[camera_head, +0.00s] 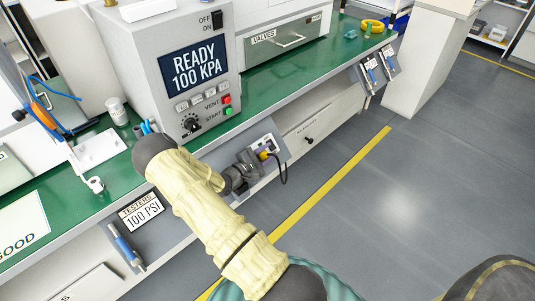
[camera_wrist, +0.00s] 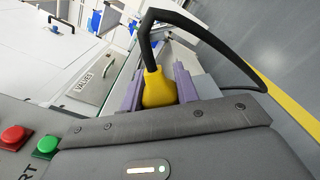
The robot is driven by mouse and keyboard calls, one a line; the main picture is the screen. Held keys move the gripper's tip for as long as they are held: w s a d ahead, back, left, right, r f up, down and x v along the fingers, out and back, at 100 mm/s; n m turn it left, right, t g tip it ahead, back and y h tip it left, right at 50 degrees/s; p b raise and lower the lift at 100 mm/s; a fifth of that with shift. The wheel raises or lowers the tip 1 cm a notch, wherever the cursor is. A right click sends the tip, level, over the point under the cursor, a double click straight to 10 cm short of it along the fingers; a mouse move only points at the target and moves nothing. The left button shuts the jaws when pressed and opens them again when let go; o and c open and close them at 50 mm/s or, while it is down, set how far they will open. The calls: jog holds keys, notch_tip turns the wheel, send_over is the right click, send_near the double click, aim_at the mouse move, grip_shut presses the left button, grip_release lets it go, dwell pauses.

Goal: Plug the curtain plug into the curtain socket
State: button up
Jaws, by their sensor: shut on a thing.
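A yellow curtain plug (camera_wrist: 158,88) with a black cable sits between the two purple-grey fingers of my gripper (camera_wrist: 160,90) in the wrist view. My gripper (camera_head: 259,160) is shut on it. In the head view the yellow plug (camera_head: 264,155) shows at the fingertips, in front of a grey socket panel (camera_head: 270,138) on the bench's front side. The black cable (camera_head: 284,170) loops down from there. The curtain socket itself cannot be told apart; the gripper and plug hide part of the panel. I cannot tell whether the plug touches it.
A press control box (camera_head: 190,75) reading READY 100 KPA stands on the green bench (camera_head: 290,83). A VALVES drawer unit (camera_head: 285,38) is behind. Two hanging testers (camera_head: 378,68) are at the right. The floor (camera_head: 400,190) in front is free.

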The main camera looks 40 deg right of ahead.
jog(key=shift+w+f+b, duration=0.45)
jog(key=shift+w, duration=0.05)
jog(key=o, duration=1.1)
